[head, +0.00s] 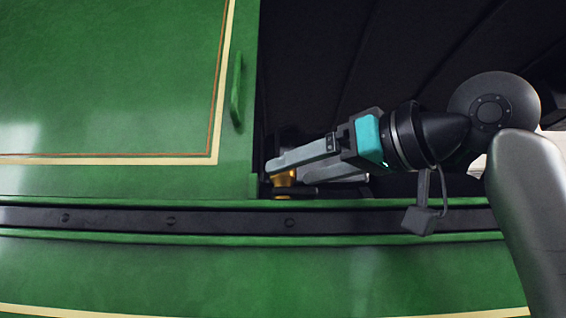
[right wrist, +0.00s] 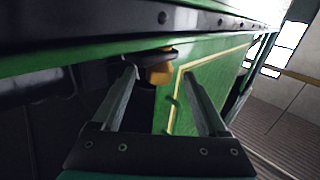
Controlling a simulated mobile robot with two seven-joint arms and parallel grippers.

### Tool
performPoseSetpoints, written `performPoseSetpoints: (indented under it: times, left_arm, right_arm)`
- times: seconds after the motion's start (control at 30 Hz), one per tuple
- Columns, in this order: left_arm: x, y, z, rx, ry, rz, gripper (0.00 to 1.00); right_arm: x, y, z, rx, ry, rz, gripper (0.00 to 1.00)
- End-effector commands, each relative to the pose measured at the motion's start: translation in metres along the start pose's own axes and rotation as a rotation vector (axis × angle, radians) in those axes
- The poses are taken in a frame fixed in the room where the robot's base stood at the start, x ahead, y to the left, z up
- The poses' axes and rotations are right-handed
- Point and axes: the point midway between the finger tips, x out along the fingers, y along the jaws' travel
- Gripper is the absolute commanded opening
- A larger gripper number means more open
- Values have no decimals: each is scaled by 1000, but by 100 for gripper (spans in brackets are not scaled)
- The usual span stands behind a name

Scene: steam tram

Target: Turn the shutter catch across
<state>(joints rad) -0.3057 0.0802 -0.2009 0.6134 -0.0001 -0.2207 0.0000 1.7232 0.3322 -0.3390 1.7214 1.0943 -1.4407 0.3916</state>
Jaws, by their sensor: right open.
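The shutter catch is a small brass piece (head: 284,179) on the dark opening's lower edge, just right of the green shutter (head: 110,80). My right gripper (head: 290,179) reaches in from the right with its fingertips at the catch, partly covering it. In the right wrist view, the brass catch (right wrist: 160,74) with a dark plate above it shows between the two open fingers (right wrist: 160,77), near their tips. I cannot tell whether a finger touches it. My left gripper is not in view.
A green handle (head: 236,88) stands on the shutter's right edge. A dark rail with screws (head: 130,219) runs below the shutter and opening. Dark space (head: 330,60) lies open behind my right arm. The right wrist view shows a planked floor (right wrist: 285,120).

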Motion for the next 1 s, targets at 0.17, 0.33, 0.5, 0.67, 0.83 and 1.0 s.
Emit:
performPoseSetpoints:
  times: [0.17,0.33,0.5,0.67,0.83,1.0]
  left_arm:
    - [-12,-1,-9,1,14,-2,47]
    - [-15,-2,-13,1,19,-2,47]
    - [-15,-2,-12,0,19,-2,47]
    - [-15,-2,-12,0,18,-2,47]
    - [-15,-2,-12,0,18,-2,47]
    - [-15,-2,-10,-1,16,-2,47]
  right_arm:
    - [27,0,-1,2,-2,-2,76]
    - [38,0,0,0,0,-1,76]
    - [40,0,0,0,0,0,76]
    - [40,0,0,0,0,0,72]
    - [40,0,0,0,0,0,52]
    - [40,0,0,0,0,0,33]
